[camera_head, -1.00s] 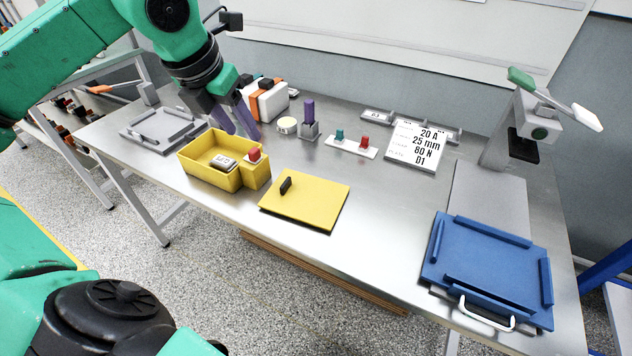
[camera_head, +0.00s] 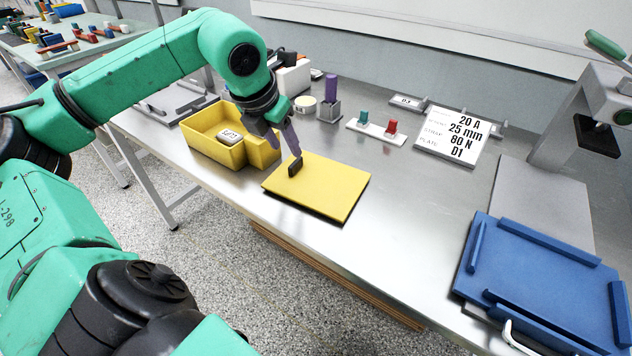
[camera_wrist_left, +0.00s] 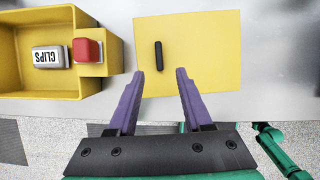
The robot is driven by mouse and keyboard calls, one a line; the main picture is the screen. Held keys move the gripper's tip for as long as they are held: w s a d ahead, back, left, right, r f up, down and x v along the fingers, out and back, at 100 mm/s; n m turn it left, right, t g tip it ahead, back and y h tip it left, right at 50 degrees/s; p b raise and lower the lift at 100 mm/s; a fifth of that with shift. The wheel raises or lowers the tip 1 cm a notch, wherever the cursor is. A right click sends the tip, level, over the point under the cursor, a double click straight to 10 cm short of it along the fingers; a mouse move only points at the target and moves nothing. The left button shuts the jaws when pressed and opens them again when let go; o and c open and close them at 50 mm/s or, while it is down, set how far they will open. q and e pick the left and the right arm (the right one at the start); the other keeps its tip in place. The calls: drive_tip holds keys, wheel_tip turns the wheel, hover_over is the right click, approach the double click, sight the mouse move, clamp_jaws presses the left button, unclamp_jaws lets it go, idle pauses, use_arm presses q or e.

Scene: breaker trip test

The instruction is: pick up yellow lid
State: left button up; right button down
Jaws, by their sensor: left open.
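The yellow lid (camera_head: 325,187) lies flat on the steel table, a flat plate with a small dark upright handle (camera_head: 295,167) near its left end. In the left wrist view the lid (camera_wrist_left: 210,60) is ahead of the fingers, and its black handle (camera_wrist_left: 158,56) stands a little beyond the fingertips, between their lines. My left gripper (camera_head: 286,152) is above the lid's left end, close to the handle. Its two purple fingers (camera_wrist_left: 158,74) are apart with nothing between them. My right gripper is not in view.
A blue tray (camera_head: 545,275) is at the right. Table right of the lid is clear.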

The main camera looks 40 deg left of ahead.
sight(295, 162)
use_arm(q)
drive_tip(key=p+x, duration=0.1)
drive_tip(key=x, duration=0.5)
drive_tip(key=shift+w+a+f+p, duration=0.1)
drive_tip(key=shift+w+f+p, duration=0.15)
drive_tip(key=shift+w+p, duration=0.1)
drive_tip(key=shift+w+f, duration=0.15)
drive_tip(key=shift+f, duration=0.15)
clamp_jaws()
drive_tip(key=shift+r, duration=0.2)
